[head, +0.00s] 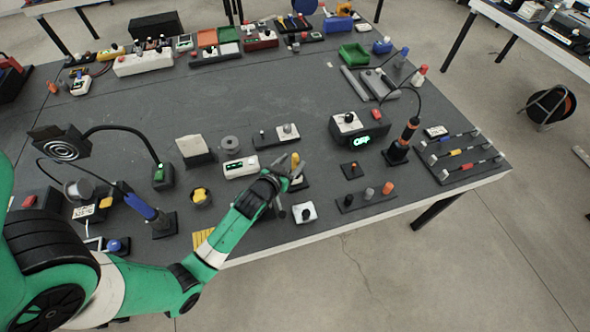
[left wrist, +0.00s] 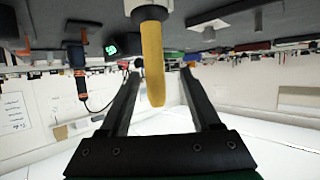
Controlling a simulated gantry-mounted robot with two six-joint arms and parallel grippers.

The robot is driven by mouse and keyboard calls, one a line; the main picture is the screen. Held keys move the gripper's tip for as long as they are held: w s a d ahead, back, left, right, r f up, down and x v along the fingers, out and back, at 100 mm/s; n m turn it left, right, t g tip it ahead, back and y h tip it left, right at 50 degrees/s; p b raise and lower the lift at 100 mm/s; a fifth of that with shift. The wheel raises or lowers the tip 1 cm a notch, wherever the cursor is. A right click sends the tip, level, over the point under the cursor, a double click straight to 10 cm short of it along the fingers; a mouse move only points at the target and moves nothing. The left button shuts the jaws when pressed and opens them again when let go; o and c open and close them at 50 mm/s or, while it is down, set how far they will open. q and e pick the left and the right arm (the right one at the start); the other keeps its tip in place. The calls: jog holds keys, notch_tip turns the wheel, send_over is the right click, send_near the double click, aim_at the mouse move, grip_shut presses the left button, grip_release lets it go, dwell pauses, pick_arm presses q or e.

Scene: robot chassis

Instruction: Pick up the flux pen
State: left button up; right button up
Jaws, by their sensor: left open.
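The flux pen is not labelled; a yellow pen-like stick (head: 295,160) stands at the near part of the table, and I take it as the flux pen. The lower part of the stick is partly hidden by the gripper in the head view. My right gripper is not in view.
A white block with a black knob (head: 304,212) stands close to the gripper, near the table's front edge. A white device with a green display (head: 241,167) is to the left.

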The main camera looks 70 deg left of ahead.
pick_arm(q)
jog(key=b+x, duration=0.1)
jog(key=x, duration=0.3)
jog(key=shift+w+f+b, duration=0.15)
jog(key=shift+w+b, duration=0.2)
jog(key=shift+w, duration=0.1)
grip_shut()
